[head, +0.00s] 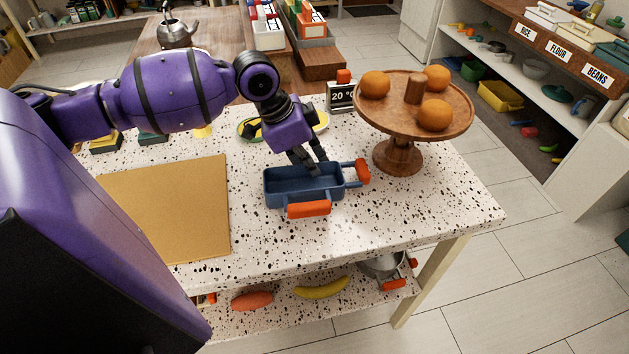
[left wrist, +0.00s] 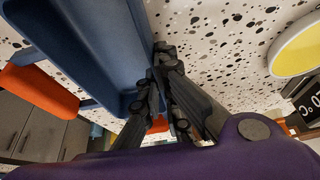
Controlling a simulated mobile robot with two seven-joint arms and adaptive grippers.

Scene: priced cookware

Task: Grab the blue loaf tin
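The blue loaf tin (head: 290,185) is an open rectangular tin with orange grips at its near side and right end. It is at the right part of the speckled table; I cannot tell whether it touches the top. My left gripper (head: 309,168) reaches down from behind to the tin's far wall. In the left wrist view its fingers (left wrist: 168,85) are close together on either side of the wall of the tin (left wrist: 105,50), shut on it. My right gripper is not in view.
A wooden cake stand (head: 398,155) with several oranges stands right of the tin. A tan board (head: 165,205) lies left. The table's front right is clear.

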